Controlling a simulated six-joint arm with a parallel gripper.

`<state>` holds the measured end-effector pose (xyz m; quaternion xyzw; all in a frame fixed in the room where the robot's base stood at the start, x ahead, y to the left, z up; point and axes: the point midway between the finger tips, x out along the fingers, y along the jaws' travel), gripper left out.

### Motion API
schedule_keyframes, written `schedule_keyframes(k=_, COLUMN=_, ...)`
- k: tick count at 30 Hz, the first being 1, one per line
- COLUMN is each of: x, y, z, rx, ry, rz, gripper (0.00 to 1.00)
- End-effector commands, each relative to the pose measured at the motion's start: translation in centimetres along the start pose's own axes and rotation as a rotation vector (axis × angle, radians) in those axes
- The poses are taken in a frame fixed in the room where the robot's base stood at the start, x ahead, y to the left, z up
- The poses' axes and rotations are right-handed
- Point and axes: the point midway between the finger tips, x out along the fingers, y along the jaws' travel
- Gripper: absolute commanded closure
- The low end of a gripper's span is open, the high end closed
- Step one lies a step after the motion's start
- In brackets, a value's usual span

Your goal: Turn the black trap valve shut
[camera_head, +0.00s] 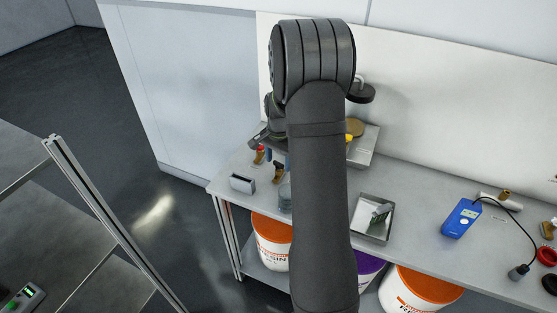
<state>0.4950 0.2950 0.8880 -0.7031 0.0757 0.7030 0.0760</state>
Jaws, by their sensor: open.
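A small brass fitting with a dark handle (278,171) stands on the bench just left of my arm. It looks like the black trap valve, but it is too small to tell how its handle is turned. A similar brass fitting with a red top (259,155) stands behind it to the left. My gripper (259,139) is open, above and behind these fittings, mostly hidden by my own arm. It appears apart from the dark-handled fitting, and I see nothing held in it.
A small grey box (242,184) and a clear jar (285,196) stand near the fittings. Right of my arm are a metal tray (373,236) and a blue meter (461,218) with a cable. Orange-lidded buckets (421,285) sit below. A wall (455,110) closes the back.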

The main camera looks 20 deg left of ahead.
Motion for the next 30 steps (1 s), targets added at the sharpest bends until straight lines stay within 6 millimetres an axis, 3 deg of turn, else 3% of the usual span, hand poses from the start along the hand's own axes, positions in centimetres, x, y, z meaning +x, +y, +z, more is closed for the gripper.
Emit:
schedule_keyframes(k=9, x=0.24, y=0.01, z=0.01, rx=0.000, ry=0.000, rz=0.000, gripper=0.43)
schedule_keyframes(k=16, x=0.21, y=0.01, z=0.01, rx=0.000, ry=0.000, rz=0.000, gripper=0.86)
schedule_keyframes(k=30, x=0.19, y=0.01, z=0.00, rx=-0.202, ry=0.000, rz=0.000, gripper=0.86)
